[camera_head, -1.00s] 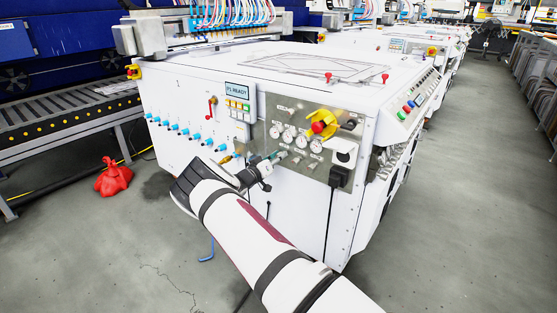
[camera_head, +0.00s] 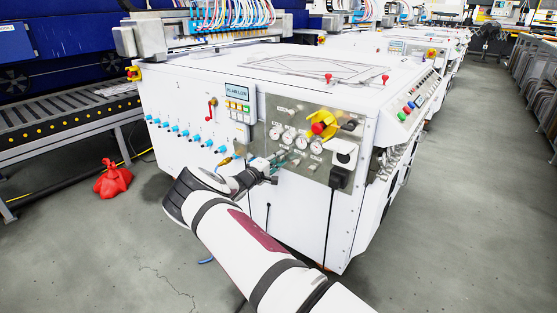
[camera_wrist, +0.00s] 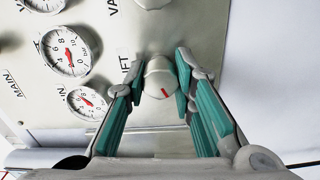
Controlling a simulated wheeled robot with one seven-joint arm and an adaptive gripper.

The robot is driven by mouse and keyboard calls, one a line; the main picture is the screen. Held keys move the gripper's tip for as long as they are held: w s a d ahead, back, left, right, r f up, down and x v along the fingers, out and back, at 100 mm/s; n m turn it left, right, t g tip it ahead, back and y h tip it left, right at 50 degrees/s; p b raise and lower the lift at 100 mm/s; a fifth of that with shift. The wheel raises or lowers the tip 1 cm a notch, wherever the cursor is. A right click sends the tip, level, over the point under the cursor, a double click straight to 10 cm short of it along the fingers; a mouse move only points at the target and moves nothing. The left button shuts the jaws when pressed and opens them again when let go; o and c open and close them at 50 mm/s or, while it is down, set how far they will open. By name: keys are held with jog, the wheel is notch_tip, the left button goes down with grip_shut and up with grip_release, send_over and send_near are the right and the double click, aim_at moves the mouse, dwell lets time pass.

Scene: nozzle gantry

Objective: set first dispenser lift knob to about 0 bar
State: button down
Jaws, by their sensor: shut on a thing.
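The lift knob (camera_wrist: 158,73) is a round metal knob with a red mark, beside a partly hidden label ending in "IFT" in the wrist view. The green-padded fingers of my gripper (camera_wrist: 163,66) sit on either side of it and are shut on it. The red mark points toward the lower right of the picture. In the head view my gripper (camera_head: 274,162) is at the lower left of the metal gauge panel (camera_head: 312,176), and it hides the knob there. The status display (camera_head: 237,91) seems to read "P1 AIR LOW".
Round gauges stand left of the knob, one upper gauge (camera_wrist: 68,50) and one smaller gauge (camera_wrist: 87,103). Another knob (camera_wrist: 153,3) is at the top edge. A yellow and red switch (camera_head: 322,124) and a black plug (camera_head: 340,177) are on the panel's right.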

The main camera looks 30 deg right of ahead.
jog(key=shift+n, duration=1.9)
jog(key=c, duration=1.3)
grip_release()
jog(key=shift+c, duration=0.2)
jog(key=shift+a, duration=0.15)
jog(key=v, duration=1.1)
jog(key=shift+s+a, duration=0.15)
jog(key=shift+a, duration=0.2)
